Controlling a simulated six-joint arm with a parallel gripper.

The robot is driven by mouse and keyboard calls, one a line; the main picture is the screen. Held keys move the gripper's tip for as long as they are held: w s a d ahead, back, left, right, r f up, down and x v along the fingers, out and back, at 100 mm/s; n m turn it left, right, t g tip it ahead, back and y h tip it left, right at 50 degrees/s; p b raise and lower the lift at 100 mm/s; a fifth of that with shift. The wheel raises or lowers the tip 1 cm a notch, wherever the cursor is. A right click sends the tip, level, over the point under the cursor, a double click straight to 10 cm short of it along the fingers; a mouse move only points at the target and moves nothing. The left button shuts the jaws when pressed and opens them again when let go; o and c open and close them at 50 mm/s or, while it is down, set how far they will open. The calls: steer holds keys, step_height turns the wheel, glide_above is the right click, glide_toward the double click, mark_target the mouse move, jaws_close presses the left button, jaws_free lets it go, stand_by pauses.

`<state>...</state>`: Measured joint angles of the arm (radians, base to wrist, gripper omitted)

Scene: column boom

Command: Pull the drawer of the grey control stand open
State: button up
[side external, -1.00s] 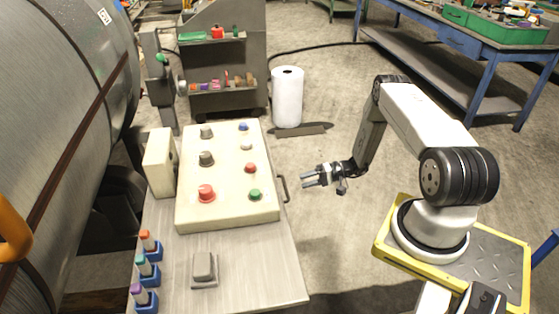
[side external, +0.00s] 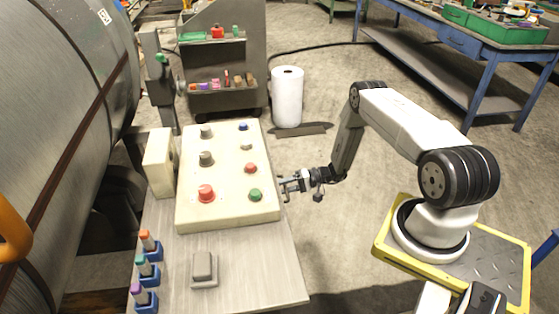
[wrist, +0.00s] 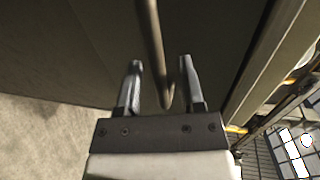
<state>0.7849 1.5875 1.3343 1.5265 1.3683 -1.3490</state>
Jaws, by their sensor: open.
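The grey control stand (side external: 255,270) has a cream panel with knobs and buttons on its top. The drawer's front is on the stand's right side and is hidden in the side view; a dark grey face (wrist: 80,40) fills much of the wrist view. A bar handle (wrist: 153,45) runs down between my fingers in the wrist view. My gripper (side external: 284,184) is at the stand's right edge, at the handle. In the wrist view my gripper (wrist: 160,66) is open, one finger on each side of the bar, with a gap to each.
A large metal cylinder (side external: 60,120) lies left of the stand. A white roll (side external: 287,97) stands behind on the floor. A blue workbench (side external: 450,50) is at the back right. The floor (side external: 330,235) between the stand and my base is clear.

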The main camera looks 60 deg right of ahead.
steer(key=shift+w+a, duration=0.15)
jaws_close()
stand_by(1.4)
